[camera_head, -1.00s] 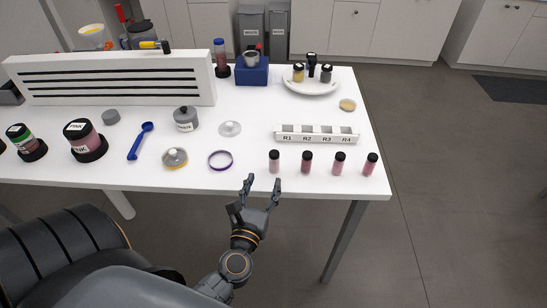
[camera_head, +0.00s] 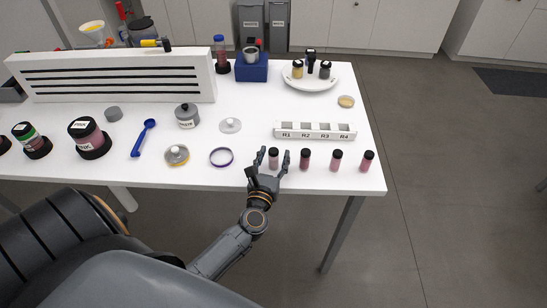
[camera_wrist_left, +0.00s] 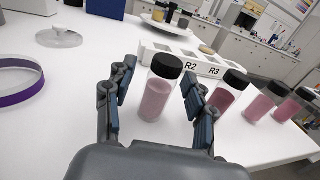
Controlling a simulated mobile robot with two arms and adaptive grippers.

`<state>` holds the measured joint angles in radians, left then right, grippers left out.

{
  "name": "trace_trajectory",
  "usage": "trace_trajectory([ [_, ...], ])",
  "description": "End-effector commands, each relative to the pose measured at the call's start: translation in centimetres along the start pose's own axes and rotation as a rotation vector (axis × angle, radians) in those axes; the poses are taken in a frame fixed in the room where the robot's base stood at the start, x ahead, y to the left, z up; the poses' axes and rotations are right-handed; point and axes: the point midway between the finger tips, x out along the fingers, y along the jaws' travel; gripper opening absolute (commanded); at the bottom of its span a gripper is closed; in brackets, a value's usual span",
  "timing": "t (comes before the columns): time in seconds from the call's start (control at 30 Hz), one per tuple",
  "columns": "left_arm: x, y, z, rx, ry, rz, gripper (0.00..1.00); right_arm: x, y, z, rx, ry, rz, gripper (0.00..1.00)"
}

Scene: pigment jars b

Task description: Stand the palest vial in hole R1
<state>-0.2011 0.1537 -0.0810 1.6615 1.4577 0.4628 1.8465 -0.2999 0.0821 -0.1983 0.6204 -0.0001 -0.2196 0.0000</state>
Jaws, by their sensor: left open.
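Several small black-capped vials stand upright in a row along the table's front edge. The leftmost vial (camera_head: 273,158) is the palest pink; it also shows in the left wrist view (camera_wrist_left: 156,96). The other vials (camera_head: 305,160) (camera_head: 336,160) (camera_head: 367,161) are darker or deeper pink. My left gripper (camera_head: 268,162) is open, with its fingers on either side of the palest vial and a gap showing beside it in the left wrist view (camera_wrist_left: 155,105). The white rack (camera_head: 314,136) with holes labelled R1 to R4 stands behind the vials; its holes look empty. My right gripper is out of view.
A purple ring (camera_head: 221,157), a clear lid (camera_head: 230,125) and a yellow-rimmed lid (camera_head: 177,154) lie left of the vials. A white plate (camera_head: 310,82) with small jars stands at the back. The table's front edge is close to my left gripper.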

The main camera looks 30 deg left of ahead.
Motion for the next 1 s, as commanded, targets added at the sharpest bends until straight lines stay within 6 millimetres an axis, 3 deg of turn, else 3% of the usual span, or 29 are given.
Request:
trace_trajectory([
  [0.03,0.0,0.0,0.0,0.000,0.000,0.000,0.55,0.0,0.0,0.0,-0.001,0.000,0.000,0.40],
  [0.3,0.0,0.0,0.0,0.000,0.000,0.000,0.00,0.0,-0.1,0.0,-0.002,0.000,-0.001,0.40],
  [0.73,0.0,0.0,0.7,-0.003,0.000,0.002,0.00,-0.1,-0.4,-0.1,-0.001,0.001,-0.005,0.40],
  [0.93,-0.1,0.0,3.7,-0.006,-0.004,0.003,0.00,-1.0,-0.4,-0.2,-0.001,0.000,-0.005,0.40],
  [1.0,-1.2,1.0,5.2,-0.004,-0.001,0.003,0.00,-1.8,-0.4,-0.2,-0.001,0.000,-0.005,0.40],
])
